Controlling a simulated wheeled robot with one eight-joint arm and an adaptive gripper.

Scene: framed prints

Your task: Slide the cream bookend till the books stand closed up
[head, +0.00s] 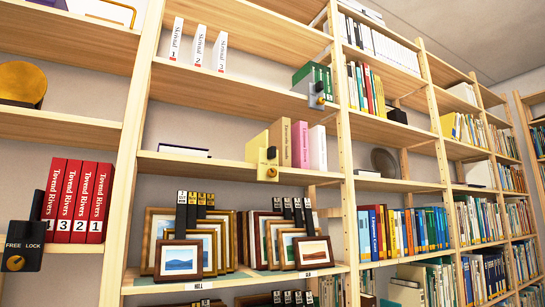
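The cream bookend (266,165) is on the middle shelf, near its front edge, with a dark knob and a brass-coloured knob on its front. A yellow upright piece (256,148) stands directly behind it; I cannot tell if it is a book or part of the bookend. To its right stand a tan book (283,143), a pink book (300,145) and a white book (318,149), upright and close together. Any gap between the bookend and the books is too small to tell. My gripper is not in view.
A grey bookend (316,94) stands by green books (323,77) one shelf up. Below are framed prints (180,258) with black tags. Red books (78,202) stand left, beside a black FREE/LOCK block (24,245).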

